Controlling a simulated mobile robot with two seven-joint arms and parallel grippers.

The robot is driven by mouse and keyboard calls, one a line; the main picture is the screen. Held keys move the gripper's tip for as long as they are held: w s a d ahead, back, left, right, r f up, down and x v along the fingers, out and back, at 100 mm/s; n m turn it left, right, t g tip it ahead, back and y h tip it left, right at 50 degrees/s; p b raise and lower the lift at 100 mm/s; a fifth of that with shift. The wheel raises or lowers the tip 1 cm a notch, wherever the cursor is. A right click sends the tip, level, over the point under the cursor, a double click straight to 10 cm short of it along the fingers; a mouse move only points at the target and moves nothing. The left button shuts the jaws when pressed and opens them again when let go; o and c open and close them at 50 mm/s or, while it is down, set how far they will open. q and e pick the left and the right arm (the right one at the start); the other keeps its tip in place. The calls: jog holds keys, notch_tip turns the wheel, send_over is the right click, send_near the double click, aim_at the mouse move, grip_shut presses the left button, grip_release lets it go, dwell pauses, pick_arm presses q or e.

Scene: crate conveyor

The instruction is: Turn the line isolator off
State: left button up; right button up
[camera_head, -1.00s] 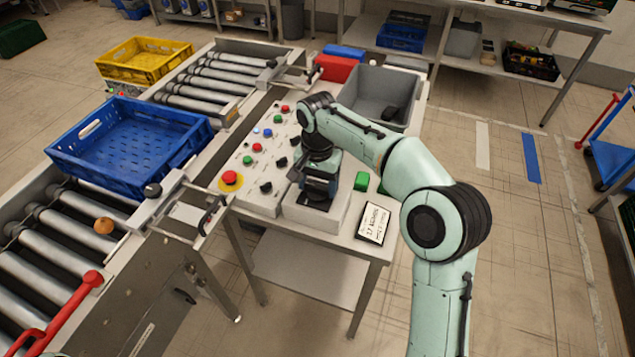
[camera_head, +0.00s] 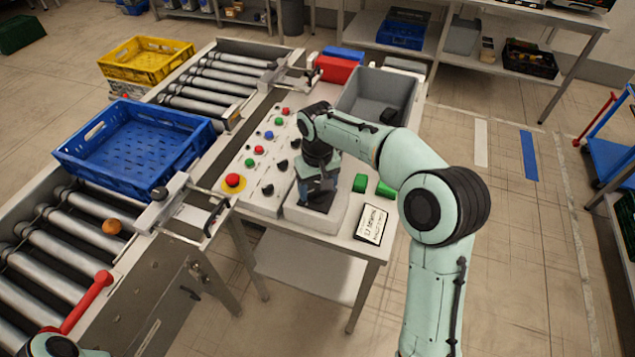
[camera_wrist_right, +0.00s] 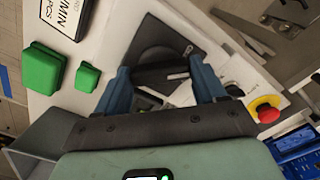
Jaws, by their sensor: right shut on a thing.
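The line isolator (camera_wrist_right: 165,50) is a black rotary handle on a dark square plate, on a pale box (camera_head: 297,216) at the near end of the control panel. My right gripper (camera_wrist_right: 165,88) points down over it, with its blue fingers on either side of the black handle, shut on it. In the head view my right gripper (camera_head: 316,197) hides most of the handle, so its exact angle is hard to read there. My left gripper is out of view; only a bit of my left arm shows at the bottom left corner.
The panel beside the box carries several buttons, black knobs and a red emergency stop (camera_head: 233,182). Green blocks (camera_head: 384,189) and a label card (camera_head: 371,223) lie right of the box. A grey bin (camera_head: 357,98) stands behind. A blue crate (camera_head: 84,176) sits on the roller conveyor.

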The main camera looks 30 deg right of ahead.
aim_at(317, 189)
jog(key=n+p, duration=0.1)
jog(key=n, duration=0.3)
jog(key=shift+r+n, duration=0.1)
jog(key=shift+n, duration=0.2)
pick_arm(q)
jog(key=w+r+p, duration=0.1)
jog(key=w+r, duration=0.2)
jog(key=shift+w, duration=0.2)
pick_arm(e)
jog(key=n, duration=0.4)
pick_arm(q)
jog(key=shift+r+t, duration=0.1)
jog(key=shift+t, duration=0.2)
pick_arm(e)
jog(key=shift+n, duration=0.4)
jog(key=o, duration=1)
jog(key=shift+o, duration=0.2)
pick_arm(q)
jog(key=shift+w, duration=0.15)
pick_arm(e)
notch_tip(317, 189, up, 13)
jog(key=shift+r, duration=0.15)
